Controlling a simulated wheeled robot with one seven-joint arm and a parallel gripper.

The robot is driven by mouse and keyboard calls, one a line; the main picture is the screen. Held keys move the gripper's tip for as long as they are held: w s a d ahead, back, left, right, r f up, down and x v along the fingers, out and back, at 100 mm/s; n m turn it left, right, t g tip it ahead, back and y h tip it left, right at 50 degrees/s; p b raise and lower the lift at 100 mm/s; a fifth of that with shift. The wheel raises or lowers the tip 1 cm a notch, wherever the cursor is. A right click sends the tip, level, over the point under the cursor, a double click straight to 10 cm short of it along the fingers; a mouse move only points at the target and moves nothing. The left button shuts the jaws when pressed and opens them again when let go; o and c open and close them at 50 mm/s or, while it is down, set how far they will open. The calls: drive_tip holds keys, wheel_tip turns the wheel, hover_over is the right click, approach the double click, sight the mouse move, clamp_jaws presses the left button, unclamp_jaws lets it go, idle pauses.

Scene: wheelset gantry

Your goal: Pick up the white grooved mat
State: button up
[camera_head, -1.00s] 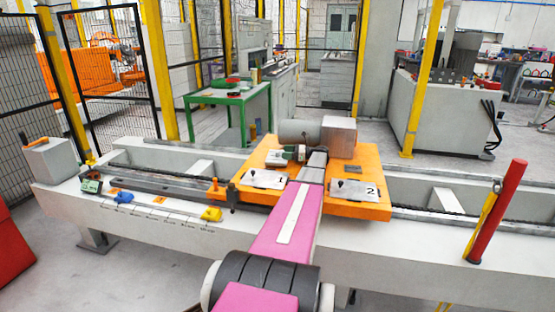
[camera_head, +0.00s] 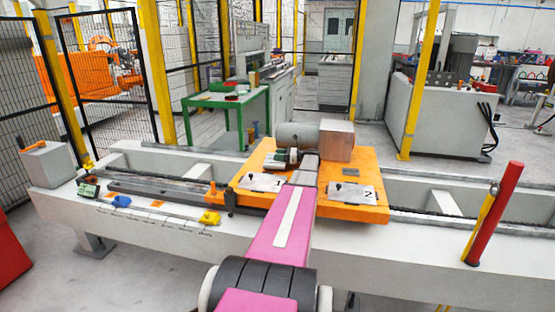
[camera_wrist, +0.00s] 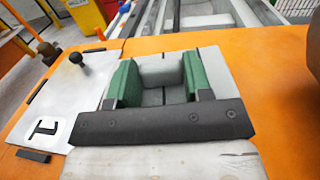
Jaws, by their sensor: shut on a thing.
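The white grooved mat (camera_wrist: 213,65) shows in the wrist view as a pale slab with dark grooves, around and between my fingers. My gripper (camera_wrist: 163,82) has two green finger pads on a dark bar, shut on a raised pale part of the mat. The near part of the mat is hidden behind the bar. In the head view my gripper (camera_head: 285,158) is over the orange table (camera_head: 255,165), left of the metal block; the mat is too small there to make out clearly. I cannot tell whether the mat touches the table.
A metal plate marked 1 (camera_head: 263,182) with a black knob lies close left of the mat; another marked 2 (camera_head: 352,194) is to the right. A grey cylinder (camera_head: 297,135) and metal block (camera_head: 336,140) stand behind. A red post (camera_head: 497,212) rises at right.

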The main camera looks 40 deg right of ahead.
drive_tip(key=shift+r, duration=0.65)
wheel_tip(320, 180, up, 3)
drive_tip(key=w+a+r, duration=0.7)
drive_tip(key=w, duration=0.3)
drive_tip(key=s+a+f+n+g+y, duration=0.1)
drive_tip(key=s+a+f, duration=0.15)
drive_tip(key=a, duration=1.25)
drive_tip(key=s+a+f, duration=0.2)
drive_tip(key=s+a, duration=0.1)
drive_tip(key=a, duration=1.1)
drive_tip(key=s+a, duration=0.6)
drive_tip(key=a, duration=0.5)
drive_tip(key=s+a+f+g, duration=0.1)
drive_tip(key=s+a, duration=0.6)
drive_tip(key=a, duration=0.5)
drive_tip(key=shift+a+n+y, duration=0.25)
drive_tip(key=shift+n+y, duration=0.15)
